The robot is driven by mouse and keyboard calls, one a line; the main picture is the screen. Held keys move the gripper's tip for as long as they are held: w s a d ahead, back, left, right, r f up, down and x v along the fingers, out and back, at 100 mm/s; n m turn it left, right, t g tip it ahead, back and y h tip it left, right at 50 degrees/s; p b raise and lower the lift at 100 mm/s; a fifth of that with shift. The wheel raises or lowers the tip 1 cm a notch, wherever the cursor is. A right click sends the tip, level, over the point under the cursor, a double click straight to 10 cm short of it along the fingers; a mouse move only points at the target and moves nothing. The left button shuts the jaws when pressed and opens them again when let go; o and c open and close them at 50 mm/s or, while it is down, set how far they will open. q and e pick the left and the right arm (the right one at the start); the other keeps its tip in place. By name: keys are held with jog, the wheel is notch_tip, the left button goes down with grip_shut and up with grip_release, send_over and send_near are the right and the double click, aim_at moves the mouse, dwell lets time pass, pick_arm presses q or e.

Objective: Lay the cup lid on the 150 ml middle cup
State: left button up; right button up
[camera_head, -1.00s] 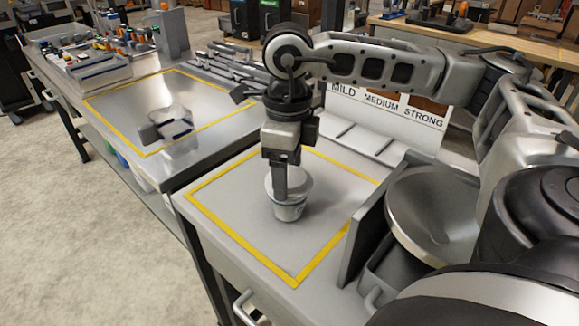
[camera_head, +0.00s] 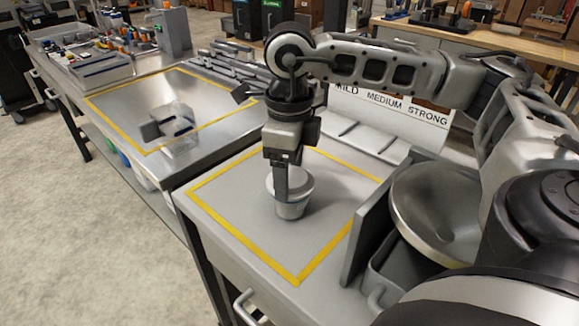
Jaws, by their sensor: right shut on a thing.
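The middle cup (camera_head: 292,209), small and whitish-grey, stands upright inside the yellow-taped square on the near counter. My right gripper (camera_head: 281,190) points straight down at its top. It is shut on the pale, round cup lid (camera_head: 304,183), which is at the cup's rim. The near finger passes in front of the lid and the upper cup and hides part of both. I cannot tell whether the lid is fully seated on the rim.
A sign reading MILD, MEDIUM, STRONG (camera_head: 392,104) stands behind the square. A grey upright panel (camera_head: 366,228) and a round metal bowl (camera_head: 432,215) stand at right. A partly see-through grey thing (camera_head: 176,128) is at the left counter's taped area. The taped square is otherwise clear.

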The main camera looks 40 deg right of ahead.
jog(key=o, duration=1)
jog(key=shift+o, duration=0.3)
jog(key=shift+r+p, duration=0.85)
jog(key=shift+r, duration=0.4)
jog(key=shift+r+p, duration=1.15)
jog(key=shift+r, duration=0.65)
